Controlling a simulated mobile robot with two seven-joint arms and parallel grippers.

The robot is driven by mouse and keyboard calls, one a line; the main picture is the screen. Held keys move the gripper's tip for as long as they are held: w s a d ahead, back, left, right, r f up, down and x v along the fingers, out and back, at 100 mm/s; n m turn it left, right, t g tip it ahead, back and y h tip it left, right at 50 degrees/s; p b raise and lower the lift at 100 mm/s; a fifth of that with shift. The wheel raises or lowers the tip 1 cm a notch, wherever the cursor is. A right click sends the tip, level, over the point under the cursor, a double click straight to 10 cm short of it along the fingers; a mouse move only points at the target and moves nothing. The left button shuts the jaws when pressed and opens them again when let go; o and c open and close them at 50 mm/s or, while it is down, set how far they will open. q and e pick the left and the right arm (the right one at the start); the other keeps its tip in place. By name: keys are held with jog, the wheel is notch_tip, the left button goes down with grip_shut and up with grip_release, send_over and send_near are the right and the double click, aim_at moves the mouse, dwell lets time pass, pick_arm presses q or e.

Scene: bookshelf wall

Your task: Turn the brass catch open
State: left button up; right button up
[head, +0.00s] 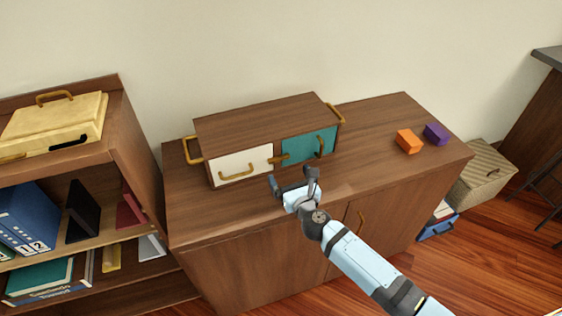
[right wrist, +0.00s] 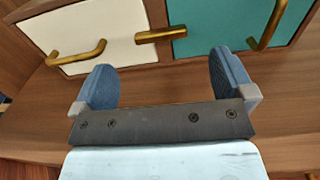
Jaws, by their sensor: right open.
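The brass catch (head: 279,158) is a short bar between the white door (head: 241,167) and the teal door (head: 308,147) of a wooden box (head: 262,122) on the cabinet. In the right wrist view the catch (right wrist: 161,35) lies nearly level across the gap between the doors, ahead of the jaws. My right gripper (head: 292,184) is open and empty, just in front of the box and below the catch, apart from it. Its two blue fingers (right wrist: 165,85) show in the right wrist view. My left gripper is not in view.
Each door has a brass handle, one on white (right wrist: 76,54) and one on teal (right wrist: 268,24). Orange (head: 408,141) and purple (head: 436,134) blocks lie on the cabinet top (head: 372,140) at right. A bookshelf (head: 130,150) stands at left. The cabinet top between box and blocks is clear.

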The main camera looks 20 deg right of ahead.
aim_at(280, 160)
jog(key=w, duration=0.6)
jog(key=shift+w+a, duration=0.25)
jog(key=shift+a, duration=0.05)
jog(key=c, duration=0.9)
